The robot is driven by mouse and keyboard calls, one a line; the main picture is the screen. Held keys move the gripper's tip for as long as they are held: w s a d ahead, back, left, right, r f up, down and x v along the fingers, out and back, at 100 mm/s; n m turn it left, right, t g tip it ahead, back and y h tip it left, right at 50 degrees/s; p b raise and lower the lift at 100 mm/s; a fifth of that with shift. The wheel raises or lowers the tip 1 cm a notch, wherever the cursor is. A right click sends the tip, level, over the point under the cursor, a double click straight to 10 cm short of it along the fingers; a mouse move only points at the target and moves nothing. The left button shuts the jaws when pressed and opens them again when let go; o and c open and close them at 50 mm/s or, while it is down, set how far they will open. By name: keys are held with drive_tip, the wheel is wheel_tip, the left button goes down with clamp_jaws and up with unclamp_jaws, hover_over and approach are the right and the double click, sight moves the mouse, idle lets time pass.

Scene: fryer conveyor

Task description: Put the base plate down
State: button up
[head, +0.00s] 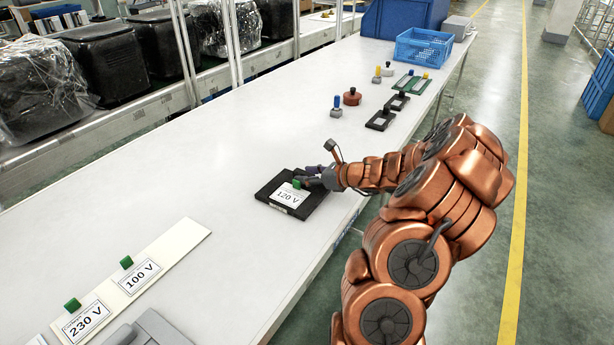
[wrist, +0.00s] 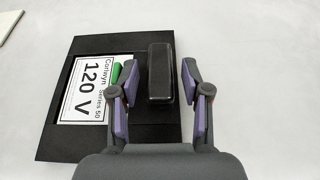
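The black base plate (head: 310,205) lies flat on the white table, as far as I can tell. A white label plate marked 120 V (head: 288,196) with a green knob (head: 297,184) sits in it. In the wrist view the base plate (wrist: 60,140) has a black upright handle (wrist: 160,75) right of the 120 V label (wrist: 90,88). My gripper (head: 317,178) is over the plate. In the wrist view its fingers (wrist: 152,75) stand on either side of the handle, open, with gaps showing. The left finger partly hides the green knob (wrist: 127,72).
Labels marked 100 V (head: 140,275) and 230 V (head: 86,320) lie on a pale strip (head: 180,245) at the front left. Small knobbed parts and black frames (head: 381,120) stand farther back, before a blue crate (head: 423,48). The table left of the plate is clear.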

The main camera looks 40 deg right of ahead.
drive_tip(key=shift+r, duration=0.1)
drive_tip(key=b+v, duration=0.1)
drive_tip(key=v, duration=1.1)
drive_tip(key=a+n, duration=0.1)
drive_tip(key=a, duration=0.2)
drive_tip(key=w+a+r+n+g+y, duration=0.1)
drive_tip(key=a, duration=0.1)
drive_tip(key=a+n+y, duration=0.1)
drive_tip(key=a+n, duration=0.1)
drive_tip(key=a, duration=0.1)
drive_tip(key=shift+w+a+r+g, duration=0.3)
drive_tip(key=shift+w+r, duration=0.05)
drive_tip(key=s+a+r+n+g+y, duration=0.1)
drive_tip(key=s+a+n+g, duration=0.4)
drive_tip(key=a, duration=0.6)
drive_tip(key=s+a+n+g+y, duration=0.1)
drive_tip(key=a+n+g, duration=0.1)
drive_tip(key=a+n, duration=0.75)
drive_tip(key=s+a+n+g+h, duration=0.3)
drive_tip(key=s+a+n+g, duration=0.25)
drive_tip(key=s+a, duration=0.5)
drive_tip(key=s+d+n+h, duration=0.5)
drive_tip(key=s+n, duration=0.3)
drive_tip(key=s, duration=0.4)
drive_tip(key=shift+f, duration=0.25)
